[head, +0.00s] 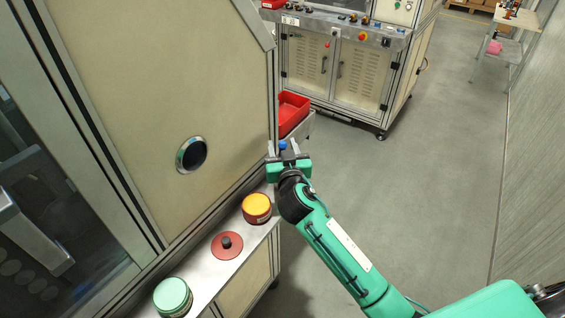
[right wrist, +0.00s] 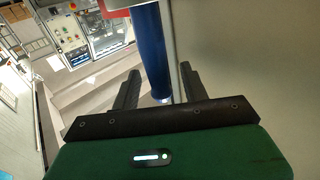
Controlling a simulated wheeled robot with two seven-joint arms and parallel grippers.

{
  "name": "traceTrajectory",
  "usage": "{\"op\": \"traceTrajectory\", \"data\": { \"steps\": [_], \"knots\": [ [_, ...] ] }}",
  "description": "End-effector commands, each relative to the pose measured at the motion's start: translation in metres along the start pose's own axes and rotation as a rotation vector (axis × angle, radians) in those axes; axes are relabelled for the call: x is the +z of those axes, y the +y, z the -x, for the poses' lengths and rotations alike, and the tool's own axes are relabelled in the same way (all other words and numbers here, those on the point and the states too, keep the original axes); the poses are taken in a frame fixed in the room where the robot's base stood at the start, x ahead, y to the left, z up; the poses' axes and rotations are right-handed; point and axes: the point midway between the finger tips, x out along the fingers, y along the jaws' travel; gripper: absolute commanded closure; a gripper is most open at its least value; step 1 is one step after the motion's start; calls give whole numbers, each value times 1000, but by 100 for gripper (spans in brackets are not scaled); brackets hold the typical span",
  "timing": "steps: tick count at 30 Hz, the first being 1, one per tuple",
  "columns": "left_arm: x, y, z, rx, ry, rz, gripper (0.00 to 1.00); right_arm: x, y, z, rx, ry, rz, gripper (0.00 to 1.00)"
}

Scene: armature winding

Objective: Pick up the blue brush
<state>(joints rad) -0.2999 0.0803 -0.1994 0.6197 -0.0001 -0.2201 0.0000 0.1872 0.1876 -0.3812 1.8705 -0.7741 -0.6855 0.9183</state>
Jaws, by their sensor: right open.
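The blue brush (head: 283,145) shows as a small blue spot between the fingers of my right gripper (head: 282,148), at the far end of the metal ledge. In the right wrist view the brush (right wrist: 150,45) is a long blue cylinder running from the top edge down between the two dark fingers of the right gripper (right wrist: 159,72). The right gripper is open, with a visible gap between the brush and the right-hand finger. The brush's bristles cannot be made out. My left gripper is not in view.
The metal ledge (head: 202,268) carries an orange-topped red button (head: 257,207), a red disc with a black knob (head: 227,245) and a green round cap (head: 173,297). A beige machine wall (head: 180,80) rises beside it. A red bin (head: 291,112) stands beyond. The floor to the right is clear.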

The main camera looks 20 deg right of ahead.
Motion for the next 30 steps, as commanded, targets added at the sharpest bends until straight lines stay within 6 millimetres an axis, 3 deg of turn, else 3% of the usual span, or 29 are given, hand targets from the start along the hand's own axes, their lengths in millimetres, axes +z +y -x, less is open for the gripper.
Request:
{"op": "traceTrajectory", "data": {
  "steps": [4, 11, 12, 23, 30],
  "knots": [
    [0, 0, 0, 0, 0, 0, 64, 1, 0, 0, 0, 0, 0, 55],
    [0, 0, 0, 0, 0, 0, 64, 1, 0, 0, 0, -1, 0, 98],
    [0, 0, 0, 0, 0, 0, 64, 1, 0, 0, 0, -1, 0, 100],
    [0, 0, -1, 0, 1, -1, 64, -4, 0, 0, 1, 1, 0, 100],
    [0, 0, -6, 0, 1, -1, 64, -35, 0, 0, -1, 5, -2, 100]
  ]
}}
